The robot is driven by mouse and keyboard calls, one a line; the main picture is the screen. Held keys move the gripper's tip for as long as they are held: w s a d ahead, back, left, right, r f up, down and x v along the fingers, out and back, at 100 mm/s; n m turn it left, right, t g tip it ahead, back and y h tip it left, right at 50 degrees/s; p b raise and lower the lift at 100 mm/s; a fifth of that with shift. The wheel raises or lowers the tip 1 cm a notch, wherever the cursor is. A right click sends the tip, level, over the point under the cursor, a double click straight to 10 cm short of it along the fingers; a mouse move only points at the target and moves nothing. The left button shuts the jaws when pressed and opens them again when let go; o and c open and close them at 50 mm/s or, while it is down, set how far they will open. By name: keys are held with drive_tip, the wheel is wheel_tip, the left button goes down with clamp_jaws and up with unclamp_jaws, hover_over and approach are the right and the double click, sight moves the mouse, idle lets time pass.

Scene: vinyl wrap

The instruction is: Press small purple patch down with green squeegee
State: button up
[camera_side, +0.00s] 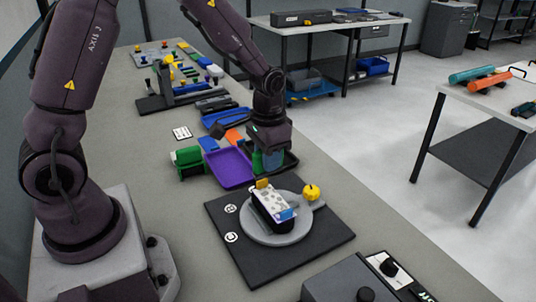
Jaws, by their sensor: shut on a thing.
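My gripper (268,150) is just above a dark tray behind the turntable, shut on the green squeegee (272,161). The squeegee hangs below the fingers, and its lower edge is hard to make out against the tray. A block (270,203) with a white, patterned top and dark sides sits on a round grey turntable (258,232). An orange piece (262,183) is at its far end and a blue piece (288,214) at its near end. The small purple patch cannot be told apart for certain on the block. The gripper is apart from the block.
The turntable rests on a black base plate (285,262) and has a yellow knob (311,192). A purple tray (229,168) and a green holder (190,165) are left of the gripper. A dark control box (350,282) stands at the front right.

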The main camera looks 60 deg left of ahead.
sight(268, 194)
drive_tip(key=shift+f, duration=3.15)
drive_tip(key=shift+d+f, duration=0.15)
drive_tip(key=shift+f, duration=0.1)
clamp_jaws()
drive_tip(key=shift+d, duration=2.15)
drive_tip(key=shift+a, duration=2.4)
drive_tip(key=shift+d, duration=2.45)
drive_tip(key=shift+a, duration=2.35)
drive_tip(key=shift+r, duration=4.2)
